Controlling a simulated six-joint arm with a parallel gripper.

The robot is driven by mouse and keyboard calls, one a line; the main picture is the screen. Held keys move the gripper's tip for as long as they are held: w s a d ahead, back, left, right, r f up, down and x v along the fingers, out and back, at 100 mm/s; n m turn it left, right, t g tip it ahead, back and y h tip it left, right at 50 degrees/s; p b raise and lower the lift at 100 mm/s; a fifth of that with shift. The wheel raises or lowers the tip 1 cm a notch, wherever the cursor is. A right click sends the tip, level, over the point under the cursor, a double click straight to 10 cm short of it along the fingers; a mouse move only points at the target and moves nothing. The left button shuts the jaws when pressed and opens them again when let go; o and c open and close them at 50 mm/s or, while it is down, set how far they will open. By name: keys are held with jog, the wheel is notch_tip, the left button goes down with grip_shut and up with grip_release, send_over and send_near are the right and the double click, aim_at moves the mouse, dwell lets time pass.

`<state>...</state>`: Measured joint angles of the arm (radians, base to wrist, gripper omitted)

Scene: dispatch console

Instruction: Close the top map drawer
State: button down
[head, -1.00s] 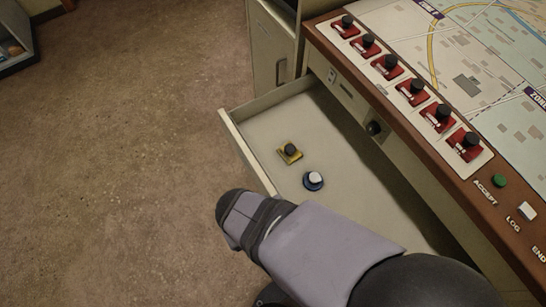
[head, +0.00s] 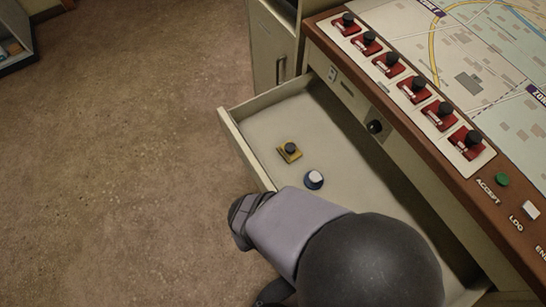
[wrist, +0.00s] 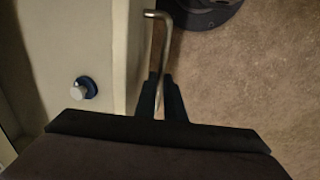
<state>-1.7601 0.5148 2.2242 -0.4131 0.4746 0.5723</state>
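The top map drawer (head: 338,140) stands well open, pulled out of the console toward the left. Its front panel also shows in the wrist view (wrist: 128,55). A bent metal bar handle (wrist: 150,14) stands out from that front. My gripper (wrist: 161,80) is at the handle, with one dark finger on each side of the bar, close against it. In the head view my forearm and wrist cover the near part of the drawer front, and the fingers and handle are hidden there.
In the drawer lie a yellow-based piece with a black knob (head: 290,152) and a blue-based white knob (head: 314,180). The console (head: 325,55) with red switches rises at the right. A cabinet (head: 269,50) stands behind the drawer. The floor (head: 120,160) at left is clear.

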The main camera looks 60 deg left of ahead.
jog(key=shift+w, duration=0.1)
jog(key=w+p, duration=0.5)
jog(key=w, duration=2.2)
jog(key=shift+w+r+p, duration=0.1)
jog(key=shift+w+p, duration=0.05)
jog(key=shift+p, duration=0.2)
jog(key=shift+w, duration=0.8)
jog(key=c, duration=1.8)
grip_release()
jog(key=shift+c, duration=0.2)
notch_tip(320, 180, up, 7)
jog(key=s, duration=0.1)
jog(key=shift+s, duration=0.25)
